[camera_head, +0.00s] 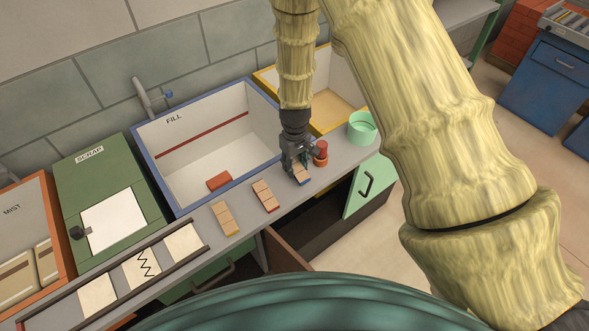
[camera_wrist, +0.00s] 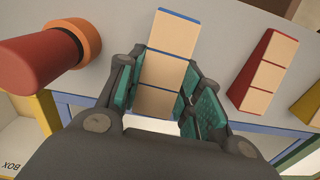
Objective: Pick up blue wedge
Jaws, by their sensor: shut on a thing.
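The blue wedge (camera_head: 303,180) shows tan square faces with blue edges, on the grey counter beside the basin. In the wrist view the blue wedge (camera_wrist: 166,65) sits between the two teal finger pads. My gripper (camera_head: 299,168) points down at the wedge and is shut on it. In the wrist view my gripper (camera_wrist: 158,98) has a pad against each side of the wedge. The wedge's lower end is partly hidden by my gripper. I cannot tell whether the wedge is clear of the counter.
A red wedge (camera_head: 265,195) and a yellow wedge (camera_head: 225,218) lie to the left on the counter. A red-handled object (camera_head: 321,152) with an orange collar stands close on the right, before a mint round container (camera_head: 362,127). The blue-rimmed FILL basin (camera_head: 180,210) holds a red brick (camera_head: 219,181).

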